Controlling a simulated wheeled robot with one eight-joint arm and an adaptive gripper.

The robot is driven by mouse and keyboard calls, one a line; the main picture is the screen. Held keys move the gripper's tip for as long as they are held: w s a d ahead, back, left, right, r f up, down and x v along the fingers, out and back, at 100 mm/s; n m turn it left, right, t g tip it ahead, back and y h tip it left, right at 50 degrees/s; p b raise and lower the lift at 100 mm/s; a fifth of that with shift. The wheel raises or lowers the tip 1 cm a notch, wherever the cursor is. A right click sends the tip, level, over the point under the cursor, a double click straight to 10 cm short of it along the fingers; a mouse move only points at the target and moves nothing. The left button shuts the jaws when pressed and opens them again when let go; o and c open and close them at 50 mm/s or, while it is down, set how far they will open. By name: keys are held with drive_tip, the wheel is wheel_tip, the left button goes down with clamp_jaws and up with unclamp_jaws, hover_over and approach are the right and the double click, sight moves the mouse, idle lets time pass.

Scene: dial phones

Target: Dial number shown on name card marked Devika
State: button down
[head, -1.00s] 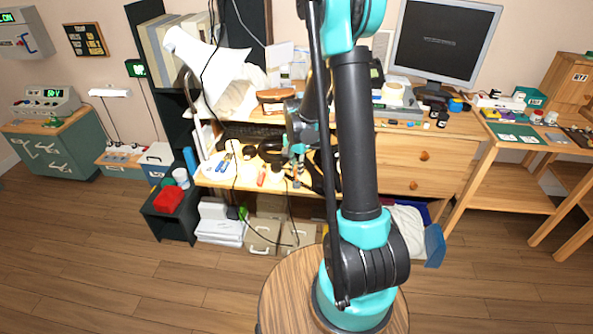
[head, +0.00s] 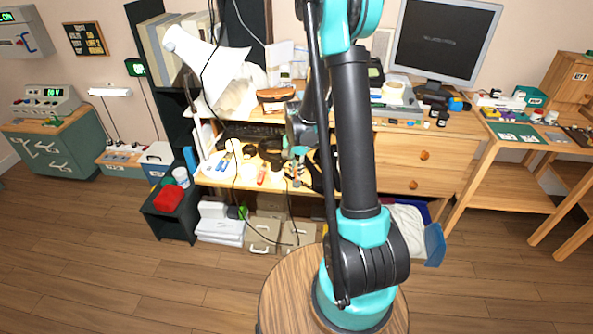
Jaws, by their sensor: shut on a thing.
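My gripper (head: 297,174) is low over the lit desk top (head: 218,181), beside my arm's dark link. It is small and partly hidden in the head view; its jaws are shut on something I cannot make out. Dark rounded items (head: 270,149) lie just left of it, and I cannot tell whether one is a phone. No name card marked Devika can be read, and no dialled number is legible.
A red-handled tool (head: 261,175) and blue-handled tools (head: 226,162) lie on the desk. A keyboard (head: 245,131) and a brown item (head: 276,94) are behind. A monitor (head: 443,40) stands right. A dark cable hangs across the desk. The floor in front is clear.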

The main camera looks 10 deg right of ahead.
drive_tip(key=shift+f, duration=0.8)
drive_tip(key=c, duration=1.5)
unclamp_jaws()
drive_tip(key=shift+o, duration=0.2)
drive_tip(key=shift+r, duration=0.15)
wheel_tip(320, 180, up, 12)
drive_tip(key=shift+f, duration=0.1)
drive_tip(key=s+d+n+t, duration=0.2)
drive_tip(key=s+n, duration=0.2)
drive_tip(key=s, duration=0.7)
drive_tip(key=s+d+n+t, duration=0.2)
drive_tip(key=s+n, duration=0.3)
drive_tip(key=s, duration=0.6)
drive_tip(key=shift+f+n, duration=0.3)
drive_tip(key=shift+f, duration=0.05)
